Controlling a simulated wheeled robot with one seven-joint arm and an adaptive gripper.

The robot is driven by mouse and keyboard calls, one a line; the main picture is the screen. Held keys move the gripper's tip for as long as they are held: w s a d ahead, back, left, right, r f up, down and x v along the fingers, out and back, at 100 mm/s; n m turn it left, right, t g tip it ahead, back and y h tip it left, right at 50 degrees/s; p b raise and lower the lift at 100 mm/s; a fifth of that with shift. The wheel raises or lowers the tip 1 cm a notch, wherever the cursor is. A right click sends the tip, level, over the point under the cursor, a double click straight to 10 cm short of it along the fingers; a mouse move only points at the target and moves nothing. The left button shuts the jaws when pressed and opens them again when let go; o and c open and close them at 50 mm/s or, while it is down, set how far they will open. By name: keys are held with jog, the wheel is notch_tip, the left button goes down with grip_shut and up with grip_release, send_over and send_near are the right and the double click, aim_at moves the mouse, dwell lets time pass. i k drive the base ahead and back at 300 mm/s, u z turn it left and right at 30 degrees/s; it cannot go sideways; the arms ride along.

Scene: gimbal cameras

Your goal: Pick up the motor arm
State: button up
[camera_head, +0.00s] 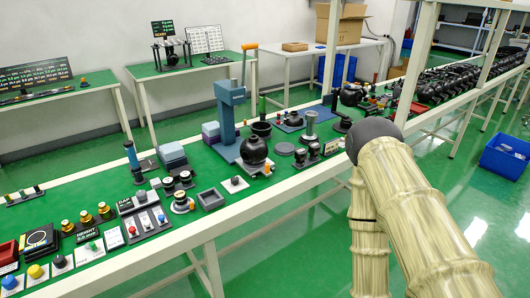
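I cannot pick out with certainty which part is the motor arm. Several black motor-like parts (450,84) stand in a row on the long bench at the back right. A round black motor-like body (254,150) sits on the near green-topped bench (95,187), in front of a blue-grey press (228,115) with an orange-tipped lever. My own arm, with bamboo-patterned links and a dark joint, fills the right foreground. My gripper does not show, so its state and hold are hidden.
The near bench holds button boxes (35,272), brass-coloured parts (85,217), a grey square tray (210,199) and blue-grey blocks (172,154). A blue crate (505,157) stands on the green floor at the right. A cardboard box (341,24) sits on a back table. White posts rise at the right.

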aim_at(300, 153)
jog(key=u, duration=0.4)
jog(key=i, duration=1)
jog(key=z, duration=0.5)
